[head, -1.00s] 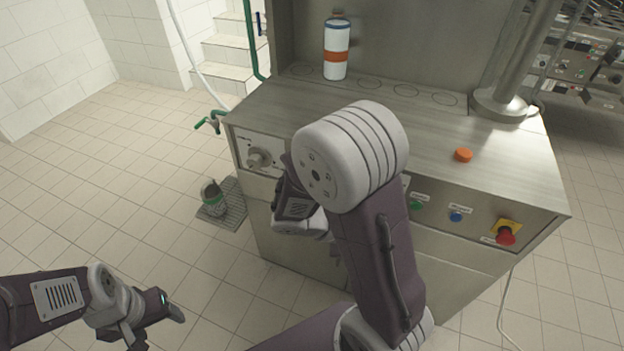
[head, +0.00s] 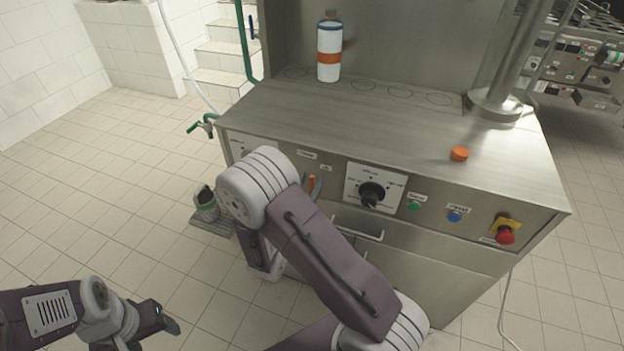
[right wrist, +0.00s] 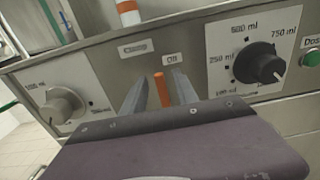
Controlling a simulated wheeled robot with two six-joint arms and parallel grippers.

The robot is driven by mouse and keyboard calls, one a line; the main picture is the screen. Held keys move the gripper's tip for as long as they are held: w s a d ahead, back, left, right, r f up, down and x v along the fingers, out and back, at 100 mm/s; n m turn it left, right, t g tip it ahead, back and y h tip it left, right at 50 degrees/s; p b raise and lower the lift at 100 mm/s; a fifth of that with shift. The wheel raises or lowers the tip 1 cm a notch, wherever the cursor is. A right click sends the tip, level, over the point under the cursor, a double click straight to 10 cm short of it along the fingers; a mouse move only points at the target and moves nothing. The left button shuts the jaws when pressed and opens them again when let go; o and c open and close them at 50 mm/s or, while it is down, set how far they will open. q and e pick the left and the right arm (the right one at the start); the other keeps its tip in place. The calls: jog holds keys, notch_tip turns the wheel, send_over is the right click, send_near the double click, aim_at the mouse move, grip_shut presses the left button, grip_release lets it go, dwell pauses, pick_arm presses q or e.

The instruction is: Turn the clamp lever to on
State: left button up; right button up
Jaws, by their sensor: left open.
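The clamp lever is a small orange bar (right wrist: 161,88) on the front panel. It stands nearly upright, just below and left of the "Off" label (right wrist: 172,59), with the "Clamp" label (right wrist: 135,48) further left. The orange lever also shows in the head view (head: 311,183), beside my right arm. My right gripper (right wrist: 159,78) is open in the right wrist view, with one finger on each side of the lever and gaps visible. In the head view my arm mostly hides this gripper. My left gripper (head: 172,323) is open and empty above the floor at lower left.
A black volume dial (head: 371,194) sits right of the lever, and a grey knob (right wrist: 62,106) sits left. Green (head: 414,205) and blue (head: 454,216) buttons and a red emergency stop (head: 505,235) follow to the right. A bottle (head: 329,52) stands on the machine top.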

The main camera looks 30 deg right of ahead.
jog(key=shift+x, duration=1)
grip_shut()
